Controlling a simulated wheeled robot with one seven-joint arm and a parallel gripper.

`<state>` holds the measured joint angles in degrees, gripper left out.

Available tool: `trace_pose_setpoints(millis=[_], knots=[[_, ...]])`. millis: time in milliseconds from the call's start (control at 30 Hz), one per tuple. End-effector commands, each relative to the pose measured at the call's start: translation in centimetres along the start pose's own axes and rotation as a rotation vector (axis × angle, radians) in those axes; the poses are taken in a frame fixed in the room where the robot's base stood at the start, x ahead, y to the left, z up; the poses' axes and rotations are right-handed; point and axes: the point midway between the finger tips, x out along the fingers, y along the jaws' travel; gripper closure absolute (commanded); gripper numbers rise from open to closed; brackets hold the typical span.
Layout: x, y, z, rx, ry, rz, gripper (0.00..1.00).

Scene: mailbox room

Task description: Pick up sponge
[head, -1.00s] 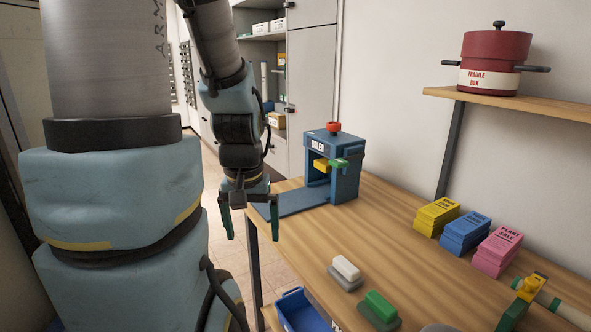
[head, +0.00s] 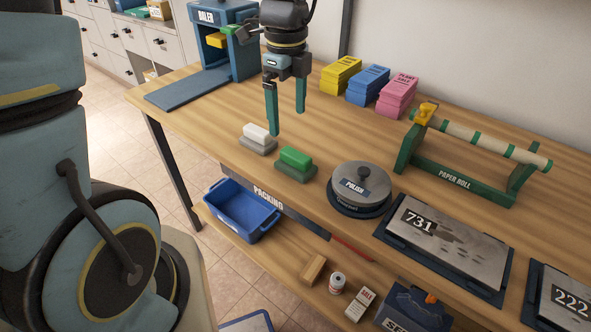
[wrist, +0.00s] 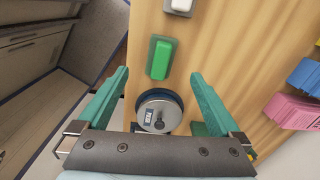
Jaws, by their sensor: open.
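Two small blocks that look like sponges lie on grey-green pads near the table's front edge: a white block (head: 256,133) and a green block (head: 295,157). No label shows which is the sponge. In the wrist view the green block (wrist: 160,59) lies between the fingertips in the picture, and the white block (wrist: 181,5) is cut by the top edge. My gripper (head: 287,122) is open and empty, pointing down above the table near both blocks. Its two green fingers are wide apart and appear to touch nothing.
A round polish tin (head: 360,188) stands right of the green block. Behind are card stacks (head: 368,85), a paper roll stand (head: 470,158) and a blue baler (head: 215,45). Number plates (head: 440,240) lie at right. A blue bin (head: 240,212) sits on the lower shelf.

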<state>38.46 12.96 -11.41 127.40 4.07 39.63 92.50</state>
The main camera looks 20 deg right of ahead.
Motion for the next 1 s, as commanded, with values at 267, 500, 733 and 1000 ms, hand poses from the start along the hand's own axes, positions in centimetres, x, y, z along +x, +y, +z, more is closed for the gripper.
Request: trace_pose_setpoints(millis=[267, 500, 733, 1000], knots=[[2.6, -0.4, -1.3, 0.119, 0.003, 0.012, 0.0], [5.5, -0.4, -1.3, 0.117, 0.002, 0.009, 0.0], [7.3, -0.2, -1.5, 0.116, 0.002, 0.011, 0.0], [10.6, -0.2, -1.6, 0.115, 0.003, 0.009, 0.0]])
